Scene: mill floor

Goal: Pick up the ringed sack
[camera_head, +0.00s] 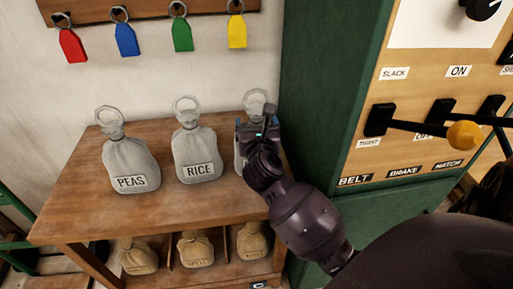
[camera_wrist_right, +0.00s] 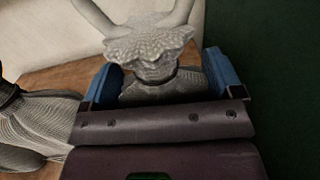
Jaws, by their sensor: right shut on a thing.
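Three grey ringed sacks stand on the wooden table (camera_head: 75,212) in the head view. The left sack (camera_head: 128,163) reads PEAS and the middle sack (camera_head: 195,152) reads RICE. The right sack (camera_head: 255,100) shows its ring on top, and its front and label are mostly hidden behind my right gripper (camera_head: 257,130). In the right wrist view the blue fingers of the right gripper (camera_wrist_right: 163,85) are on either side of the neck of the right sack (camera_wrist_right: 150,50), shut on it. I cannot tell whether its base touches the table. My left gripper is not in view.
A green cabinet (camera_head: 315,85) stands close right of the held sack, with a lever panel (camera_head: 410,150) on its face. Small tan sacks (camera_head: 197,250) sit in cubbies below. Coloured tags, including a red tag (camera_head: 72,46), hang above. RICE stands close on the left.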

